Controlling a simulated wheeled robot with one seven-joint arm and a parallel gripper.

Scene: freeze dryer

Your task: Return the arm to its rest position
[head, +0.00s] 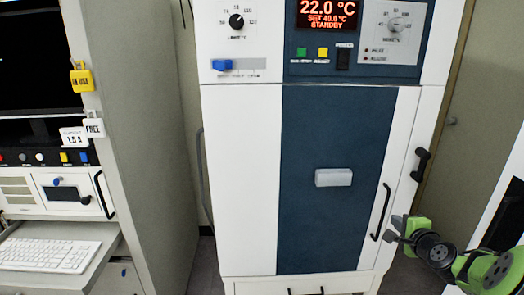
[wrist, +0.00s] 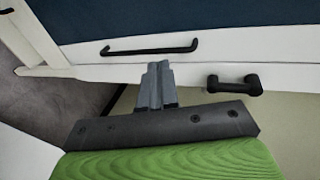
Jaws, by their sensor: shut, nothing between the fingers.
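My gripper (head: 391,229) is at the lower right in the head view, with my green and black arm coming in from the right edge. In the wrist view my gripper (wrist: 157,72) shows its two grey fingers together, with nothing between them. In the head view it is close to the lower end of the freeze dryer's long black door handle (head: 381,212). In the wrist view that handle (wrist: 150,48) lies just beyond the fingertips. I cannot tell whether they touch. The freeze dryer door (head: 240,180) is white with a blue panel and appears shut.
A second black handle (head: 421,164) is on the right side of the freeze dryer. Its display (head: 328,14) reads 22.0 °C, standby. A grey cabinet (head: 150,130) with a keyboard (head: 48,254) stands at the left. A narrow strip of floor (head: 207,268) shows between them.

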